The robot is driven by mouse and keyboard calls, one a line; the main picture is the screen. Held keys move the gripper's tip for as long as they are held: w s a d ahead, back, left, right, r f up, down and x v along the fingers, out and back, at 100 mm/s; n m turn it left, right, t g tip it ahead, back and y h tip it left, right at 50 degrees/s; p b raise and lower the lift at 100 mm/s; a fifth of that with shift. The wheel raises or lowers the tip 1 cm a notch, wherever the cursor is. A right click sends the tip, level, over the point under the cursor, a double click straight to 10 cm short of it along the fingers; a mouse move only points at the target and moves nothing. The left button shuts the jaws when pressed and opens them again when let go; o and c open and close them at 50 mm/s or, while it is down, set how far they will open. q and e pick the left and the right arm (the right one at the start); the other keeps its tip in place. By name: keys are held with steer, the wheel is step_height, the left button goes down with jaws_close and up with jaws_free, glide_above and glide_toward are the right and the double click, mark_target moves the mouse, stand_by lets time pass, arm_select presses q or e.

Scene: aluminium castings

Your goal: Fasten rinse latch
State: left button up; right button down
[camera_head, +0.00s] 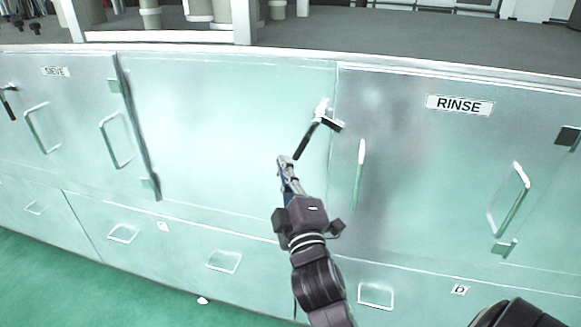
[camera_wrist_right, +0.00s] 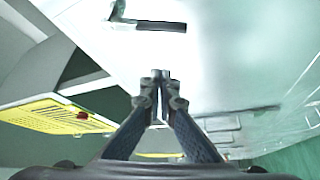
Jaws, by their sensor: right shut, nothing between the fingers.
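The rinse cabinet front (camera_head: 420,150) carries a white RINSE label (camera_head: 459,105). The rinse latch (camera_head: 322,112) sits at the upper left edge of that front, by the seam with the plain panel. Its black lever (camera_head: 305,141) slants down to the left, and a short dark piece points right. In the wrist view a black-gripped latch part (camera_wrist_right: 158,26) lies beyond the fingertips. My right gripper (camera_head: 284,162) is shut and empty, just below and left of the lever's lower end, apparently apart from it. It also shows in the wrist view (camera_wrist_right: 160,78). My left gripper is out of view.
Upright bar handles (camera_head: 360,175) and (camera_head: 508,200) stick out from the rinse front. Drawers (camera_head: 376,295) run below. A SIEVE cabinet (camera_head: 55,72) with its own handles is at the left. A grey worktop (camera_head: 400,40) lies above; green floor (camera_head: 100,285) is below.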

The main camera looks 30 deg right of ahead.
mark_target(298, 154)
steer(key=p+x, duration=0.2)
steer(key=x, duration=0.5)
steer(key=d, duration=0.1)
steer(key=s+d+f+p, duration=0.1)
steer(key=s+d, duration=0.1)
steer(key=shift+s+f, duration=0.15)
steer(key=shift+f, duration=0.15)
steer(key=shift+s+d+f, duration=0.2)
steer(key=shift+s+f, duration=0.05)
steer(key=shift+s+d+f+p, duration=0.3)
steer(key=shift+s+d+p, duration=0.15)
steer(key=shift+s+d, duration=0.5)
steer(key=shift+a, duration=0.15)
